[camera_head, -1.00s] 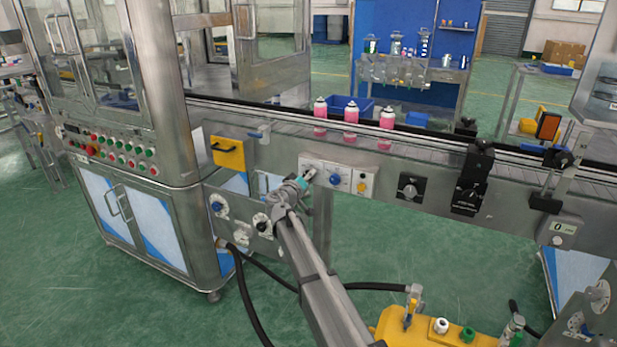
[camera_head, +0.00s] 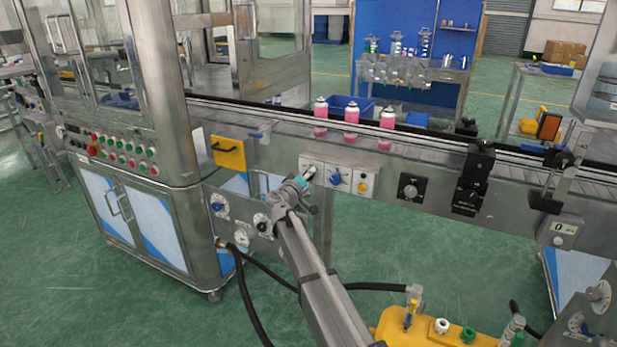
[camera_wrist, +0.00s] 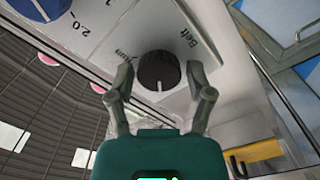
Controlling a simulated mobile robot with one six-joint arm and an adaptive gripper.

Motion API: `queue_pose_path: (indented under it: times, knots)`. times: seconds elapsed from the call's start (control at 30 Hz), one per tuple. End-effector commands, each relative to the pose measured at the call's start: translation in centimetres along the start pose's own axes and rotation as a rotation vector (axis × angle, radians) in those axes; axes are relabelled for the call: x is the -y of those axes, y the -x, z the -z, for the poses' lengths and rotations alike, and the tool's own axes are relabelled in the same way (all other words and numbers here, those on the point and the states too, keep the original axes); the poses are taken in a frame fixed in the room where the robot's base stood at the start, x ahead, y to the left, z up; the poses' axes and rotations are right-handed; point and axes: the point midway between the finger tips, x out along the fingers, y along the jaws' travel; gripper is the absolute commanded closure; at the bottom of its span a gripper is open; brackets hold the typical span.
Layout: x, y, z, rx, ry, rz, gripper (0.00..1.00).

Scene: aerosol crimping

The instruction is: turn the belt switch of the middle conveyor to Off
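The belt switch is a black round knob (camera_wrist: 158,70) on a grey plate with the word "Belt" beside it, in the wrist view. Its white mark points down in that picture, towards my gripper's body. My gripper (camera_wrist: 160,76) is open, with one finger on each side of the knob and small gaps that seem to remain. Other lettering left of the knob is partly unreadable. In the head view my gripper (camera_head: 310,174) is at the left plate of the small control panel (camera_head: 312,162) on the conveyor's side, and hides the knob.
A blue knob (camera_head: 336,178) and a yellow button (camera_head: 362,187) sit just right of my gripper. A black switch (camera_head: 410,187) is further right. Pink cans (camera_head: 351,115) stand on the conveyor above. A yellow machine (camera_head: 395,325) and black hoses are below.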

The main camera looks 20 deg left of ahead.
Motion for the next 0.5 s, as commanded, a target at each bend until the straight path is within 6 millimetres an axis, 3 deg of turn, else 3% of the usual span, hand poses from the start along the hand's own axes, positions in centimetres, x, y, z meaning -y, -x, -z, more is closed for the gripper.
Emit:
queue_pose_path:
  times: [0.5]
  knots:
    - [-0.03,0.23,-0.05,0.001,-0.002,0.000,0.15]
